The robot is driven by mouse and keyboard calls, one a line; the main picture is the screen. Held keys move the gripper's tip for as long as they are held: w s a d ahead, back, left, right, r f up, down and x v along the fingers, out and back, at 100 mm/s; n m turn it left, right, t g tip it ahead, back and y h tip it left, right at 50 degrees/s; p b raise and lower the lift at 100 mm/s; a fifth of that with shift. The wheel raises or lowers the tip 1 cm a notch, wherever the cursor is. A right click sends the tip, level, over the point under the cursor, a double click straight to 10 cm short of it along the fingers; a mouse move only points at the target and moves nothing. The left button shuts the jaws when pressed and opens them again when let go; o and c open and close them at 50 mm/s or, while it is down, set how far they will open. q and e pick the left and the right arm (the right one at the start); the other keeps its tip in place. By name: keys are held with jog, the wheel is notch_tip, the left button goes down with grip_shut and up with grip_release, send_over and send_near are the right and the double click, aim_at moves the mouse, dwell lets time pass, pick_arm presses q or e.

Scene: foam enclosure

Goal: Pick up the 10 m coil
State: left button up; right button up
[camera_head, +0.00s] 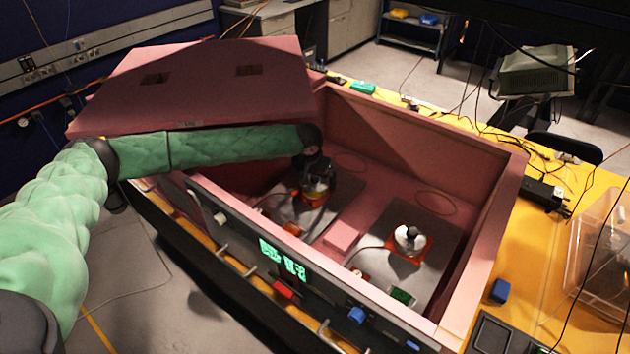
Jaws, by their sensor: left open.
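My left arm comes in from the left and reaches over the front wall of the pink foam enclosure (385,125). My left gripper (315,190) points down into its left part and is open, at an orange-based item (313,203). The gripper hides most of this item, and I cannot tell whether they touch. A second item, a white round piece with a dark top on an orange square base (410,240), stands in the right part. No label is readable, so I cannot tell which is the 10 m coil. My right gripper is out of view.
A pink foam lid (200,85) lies tilted across the enclosure's left end. A pink foam block (345,232) stands between the two items. The front panel has a green display (283,260). A yellow table (535,255) with cables and a clear box (600,250) is at right.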

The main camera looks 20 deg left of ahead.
pick_arm(q)
jog(key=shift+x, duration=1.05)
jog(key=c, duration=1.1)
jog(key=shift+r, duration=0.1)
